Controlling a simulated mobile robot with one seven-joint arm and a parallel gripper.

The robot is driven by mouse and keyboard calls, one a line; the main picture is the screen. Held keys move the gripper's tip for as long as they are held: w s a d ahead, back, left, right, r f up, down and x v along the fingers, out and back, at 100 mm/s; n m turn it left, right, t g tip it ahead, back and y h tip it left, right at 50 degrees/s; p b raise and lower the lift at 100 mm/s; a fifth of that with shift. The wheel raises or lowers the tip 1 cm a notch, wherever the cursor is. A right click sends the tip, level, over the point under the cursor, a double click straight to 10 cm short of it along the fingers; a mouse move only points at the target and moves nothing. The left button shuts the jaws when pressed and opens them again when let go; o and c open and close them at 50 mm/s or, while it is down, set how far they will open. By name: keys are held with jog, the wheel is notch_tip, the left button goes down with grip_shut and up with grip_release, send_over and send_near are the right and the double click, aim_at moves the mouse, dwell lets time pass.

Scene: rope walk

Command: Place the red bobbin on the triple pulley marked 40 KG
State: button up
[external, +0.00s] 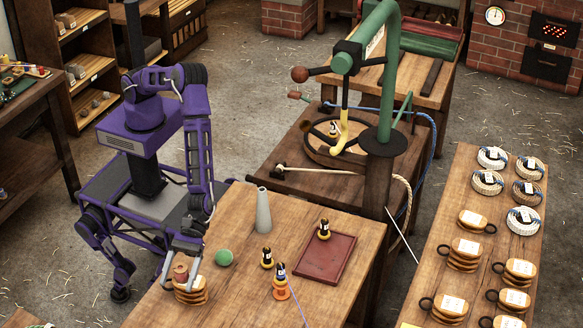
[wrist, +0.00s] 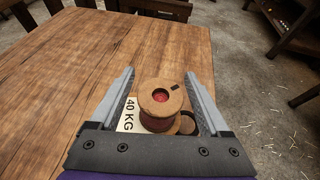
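The red bobbin (external: 181,272), with tan end discs and dark red winding, stands upright on a tan triple pulley (external: 191,292) at the table's front left corner. In the wrist view the bobbin (wrist: 161,98) shows its round top with a red centre. Beside it is the pulley's white label (wrist: 128,116) reading 40 KG. Part of the pulley's dark ring shows at right; the bobbin and my gripper hide the rest. My gripper (wrist: 159,74) is open, with a finger on either side of the bobbin and visible gaps. In the external view my gripper (external: 182,252) is around the bobbin.
On the same table (external: 345,228) are a green ball (external: 224,258), a grey cone (external: 263,211), small dark-and-yellow bottles (external: 267,259), an orange spool (external: 281,291) and a red tray (external: 325,258). A right-hand table (external: 455,205) holds more labelled pulleys and rope coils.

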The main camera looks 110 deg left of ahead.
jog(key=shift+r+p, duration=0.3)
jog(key=v, duration=1.2)
jog(key=shift+f, duration=0.2)
